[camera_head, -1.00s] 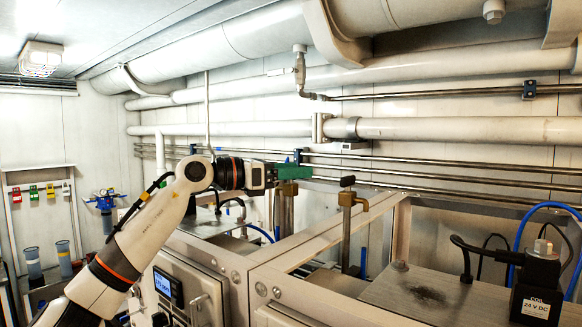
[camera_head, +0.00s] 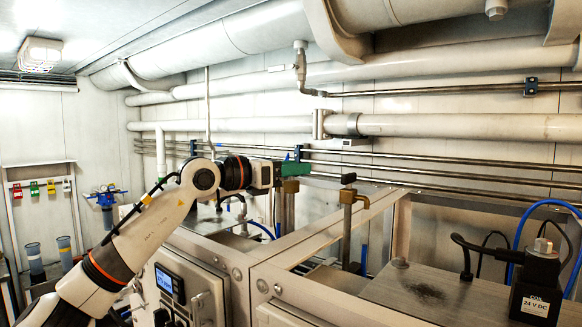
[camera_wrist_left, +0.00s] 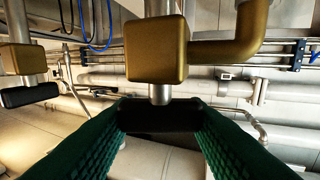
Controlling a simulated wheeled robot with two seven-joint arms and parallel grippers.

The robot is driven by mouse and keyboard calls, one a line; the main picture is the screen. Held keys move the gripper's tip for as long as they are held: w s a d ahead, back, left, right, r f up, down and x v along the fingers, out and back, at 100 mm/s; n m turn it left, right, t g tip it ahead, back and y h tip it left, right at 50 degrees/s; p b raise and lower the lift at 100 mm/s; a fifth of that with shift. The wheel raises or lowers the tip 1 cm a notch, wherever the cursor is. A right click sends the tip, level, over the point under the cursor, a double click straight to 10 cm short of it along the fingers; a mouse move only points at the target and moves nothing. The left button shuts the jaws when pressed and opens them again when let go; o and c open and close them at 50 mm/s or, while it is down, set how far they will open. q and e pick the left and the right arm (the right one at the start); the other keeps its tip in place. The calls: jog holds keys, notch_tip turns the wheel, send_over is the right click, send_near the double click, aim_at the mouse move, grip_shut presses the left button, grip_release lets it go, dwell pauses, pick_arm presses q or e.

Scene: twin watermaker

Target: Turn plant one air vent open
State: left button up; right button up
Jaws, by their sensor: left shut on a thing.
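The air vent held by my left gripper has a brass block body with a bent brass outlet (camera_wrist_left: 225,48) and a dark bar handle (camera_wrist_left: 158,116). In the head view its brass part (camera_head: 291,186) shows just below the gripper, on an upright pipe. My left gripper (camera_head: 292,169), with green fingers, is shut on the dark handle. In the left wrist view the fingers (camera_wrist_left: 160,122) lie on either side of the handle. The handle is mostly hidden in the head view. My right gripper is in neither view.
A second similar vent (camera_head: 348,197) with a dark handle stands to the right, and a like one shows at the left in the wrist view (camera_wrist_left: 26,62). Frame beams (camera_head: 300,240) lie below. Steel pipes (camera_head: 420,172) run along the wall behind.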

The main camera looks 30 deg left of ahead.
pick_arm(q)
jog(key=n+y+b, duration=0.1)
jog(key=y, duration=0.1)
jog(key=n+t+y+b, duration=0.1)
jog(key=y, duration=0.1)
jog(key=shift+d+f+n, duration=0.1)
jog(key=shift+f+n, duration=0.05)
jog(key=shift+n, duration=0.15)
jog(key=shift+n+t+y+b, duration=0.3)
jog(key=shift+n+y+b, duration=0.4)
jog(key=shift+y+b, duration=0.3)
jog(key=o, duration=1)
jog(key=shift+s, duration=0.5)
jog(key=s+b, duration=0.1)
jog(key=s, duration=0.2)
jog(key=s+b, duration=0.2)
jog(key=s, duration=0.2)
jog(key=s+a+b, duration=0.1)
jog(key=s, duration=0.3)
jog(key=shift+b, duration=0.3)
